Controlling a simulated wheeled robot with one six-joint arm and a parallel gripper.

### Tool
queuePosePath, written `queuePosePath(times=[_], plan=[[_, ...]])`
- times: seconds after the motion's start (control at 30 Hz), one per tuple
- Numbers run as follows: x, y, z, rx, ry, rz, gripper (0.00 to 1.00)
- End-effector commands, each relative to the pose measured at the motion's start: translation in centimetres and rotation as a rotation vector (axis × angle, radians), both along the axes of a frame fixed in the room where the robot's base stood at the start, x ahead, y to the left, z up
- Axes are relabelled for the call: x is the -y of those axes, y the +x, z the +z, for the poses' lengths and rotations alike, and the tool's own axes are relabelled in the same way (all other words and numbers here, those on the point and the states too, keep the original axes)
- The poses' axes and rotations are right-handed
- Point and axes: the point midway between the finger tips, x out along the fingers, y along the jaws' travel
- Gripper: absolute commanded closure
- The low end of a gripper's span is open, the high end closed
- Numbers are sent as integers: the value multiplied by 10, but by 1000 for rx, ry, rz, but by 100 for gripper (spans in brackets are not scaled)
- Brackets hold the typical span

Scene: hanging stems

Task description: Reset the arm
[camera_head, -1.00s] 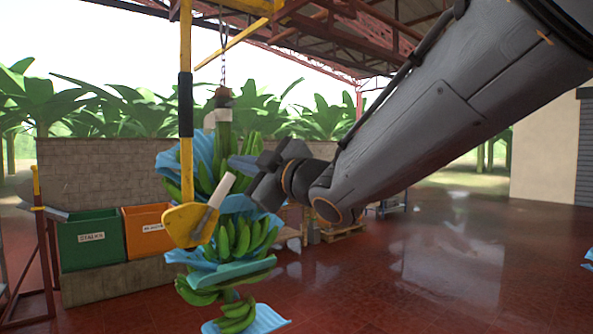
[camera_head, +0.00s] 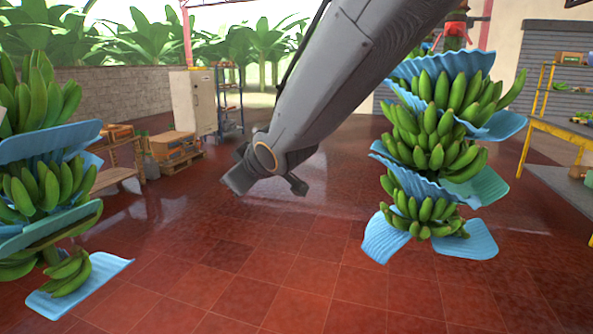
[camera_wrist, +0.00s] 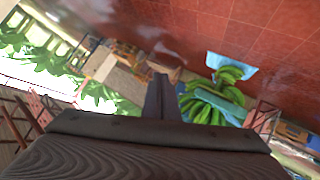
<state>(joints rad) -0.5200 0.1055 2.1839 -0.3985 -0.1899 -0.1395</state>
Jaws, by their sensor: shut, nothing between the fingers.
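My arm reaches down from the top of the head view, and my gripper (camera_head: 238,182) hangs above the red floor, between two hanging banana stems and apart from both. In the wrist view my gripper's fingers (camera_wrist: 160,100) are together with nothing between them. The right stem (camera_head: 437,150) carries several green bunches with blue sheets between them. The left stem (camera_head: 45,185) is cut off by the picture's left edge. A green banana stem with blue sheets also shows in the wrist view (camera_wrist: 205,108), beyond the fingers.
Wooden pallets (camera_head: 172,148), a pale cabinet (camera_head: 193,103) and a shelf rack (camera_head: 230,100) stand at the back left. A table with a yellow frame (camera_head: 560,130) stands at the right. The red tiled floor (camera_head: 290,265) between the stems is clear.

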Motion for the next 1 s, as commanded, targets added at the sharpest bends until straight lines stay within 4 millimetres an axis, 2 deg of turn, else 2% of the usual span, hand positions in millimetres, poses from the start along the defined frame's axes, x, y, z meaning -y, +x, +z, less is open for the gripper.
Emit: queuePosePath(times=[0.03,0.17,0.2,0.27,0.37,0.4,0.5,0.6,0.73,0.83,1.0], plan=[[33,1,-19,-60,-18,-72,100],[110,-11,-65,-227,-53,-250,100],[133,-19,-78,-281,-61,-305,100],[167,-33,-98,-364,-71,-391,100],[220,-66,-129,-510,-84,-532,100],[239,-82,-141,-571,-86,-590,100],[281,-127,-166,-724,-84,-726,100],[309,-171,-183,-863,-74,-842,100],[327,-215,-195,-995,-60,-944,100],[333,-233,-199,-1049,-53,-982,100],[334,-239,-200,-1068,-50,-996,100]])
